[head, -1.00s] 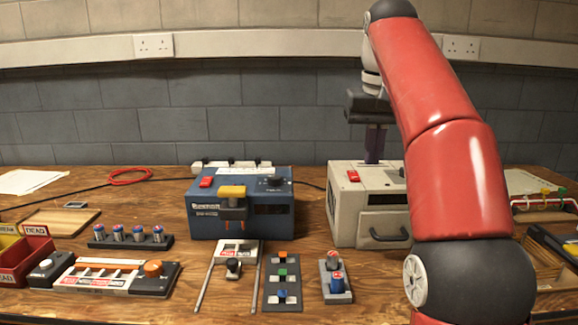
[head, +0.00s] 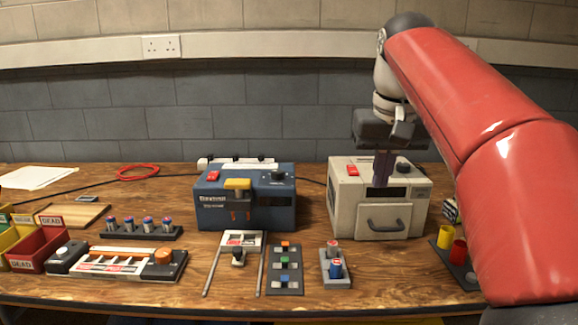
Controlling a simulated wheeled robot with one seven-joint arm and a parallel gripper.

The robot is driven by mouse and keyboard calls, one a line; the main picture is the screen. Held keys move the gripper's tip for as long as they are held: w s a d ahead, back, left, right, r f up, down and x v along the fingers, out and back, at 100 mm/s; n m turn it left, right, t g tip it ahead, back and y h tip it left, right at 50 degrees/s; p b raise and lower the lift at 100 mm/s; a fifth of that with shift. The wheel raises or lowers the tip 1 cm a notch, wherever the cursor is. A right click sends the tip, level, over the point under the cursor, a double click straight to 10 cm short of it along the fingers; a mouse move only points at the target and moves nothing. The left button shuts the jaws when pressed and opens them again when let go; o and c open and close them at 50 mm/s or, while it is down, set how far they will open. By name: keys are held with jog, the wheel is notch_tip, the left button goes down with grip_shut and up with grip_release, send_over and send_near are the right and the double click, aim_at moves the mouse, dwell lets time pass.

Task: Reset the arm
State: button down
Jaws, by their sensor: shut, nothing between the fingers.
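My gripper (head: 384,170) points down from my red arm, in front of the upper part of the beige box (head: 345,205) as the head view sees it. Its fingers are shut with nothing between them. I cannot tell whether the fingertips touch the box or hang clear of it. My arm comes in from the right and hides the right side of the bench.
A blue charger box (head: 215,210) stands left of the beige box. In front are a slider plate (head: 237,252), a button panel (head: 285,270) and a cell holder (head: 337,268). A battery rack (head: 140,232) and a red DEAD bin (head: 38,250) are at left.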

jog(key=s+f+t, duration=0.1)
jog(key=s+f, duration=0.8)
jog(key=f, duration=0.3)
jog(key=s+f+t, duration=0.2)
jog(key=s+f, duration=0.8)
jog(key=f, duration=0.2)
jog(key=shift+f, duration=0.2)
